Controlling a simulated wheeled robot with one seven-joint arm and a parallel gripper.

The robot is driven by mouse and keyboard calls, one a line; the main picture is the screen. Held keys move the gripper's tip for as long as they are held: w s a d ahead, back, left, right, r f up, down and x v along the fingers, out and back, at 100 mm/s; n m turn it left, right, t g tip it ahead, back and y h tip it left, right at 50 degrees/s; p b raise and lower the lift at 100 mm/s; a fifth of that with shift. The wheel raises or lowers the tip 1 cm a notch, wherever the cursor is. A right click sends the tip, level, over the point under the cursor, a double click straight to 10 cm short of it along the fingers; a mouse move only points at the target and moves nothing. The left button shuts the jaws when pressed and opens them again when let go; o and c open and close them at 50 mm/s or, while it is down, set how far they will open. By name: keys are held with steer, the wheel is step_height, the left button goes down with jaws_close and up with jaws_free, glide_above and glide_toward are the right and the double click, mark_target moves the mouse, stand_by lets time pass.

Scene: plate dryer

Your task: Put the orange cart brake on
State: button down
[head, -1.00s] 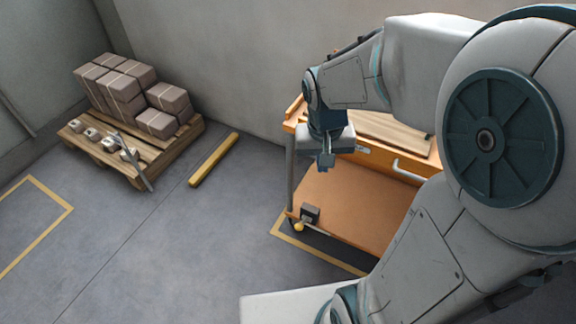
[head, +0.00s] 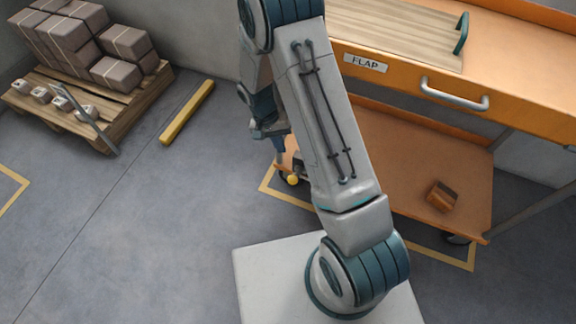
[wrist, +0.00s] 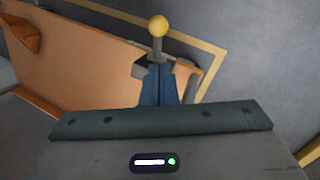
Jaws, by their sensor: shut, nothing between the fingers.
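The orange cart (head: 530,85) stands at the right in the head view, with a drawer marked FLAP and a lower shelf (head: 400,165). Its brake has a yellow knob (head: 292,180) low at the cart's left corner, partly hidden by my arm. In the wrist view the yellow knob (wrist: 158,26) sits on a short grey stem beside a dark housing (wrist: 141,68). My gripper (wrist: 158,68) is shut and empty, its blue fingers overlapping the housing and the foot of the stem in the picture. I cannot tell whether they touch. The gripper's tips are hard to make out in the head view.
A small brown block (head: 441,196) lies on the lower shelf. A wooden board (head: 395,38) with a green handle lies on the cart top. A yellow bar (head: 187,112) lies on the floor near a pallet (head: 125,122) of boxes.

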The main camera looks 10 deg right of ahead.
steer(key=b, duration=0.4)
glide_above(297, 175)
steer(key=w+a, duration=0.1)
steer(key=a, duration=0.2)
step_height(297, 175, down, 9)
steer(key=shift+d+f+p, duration=0.15)
steer(key=shift+d+p, duration=0.1)
steer(key=shift+p, duration=0.05)
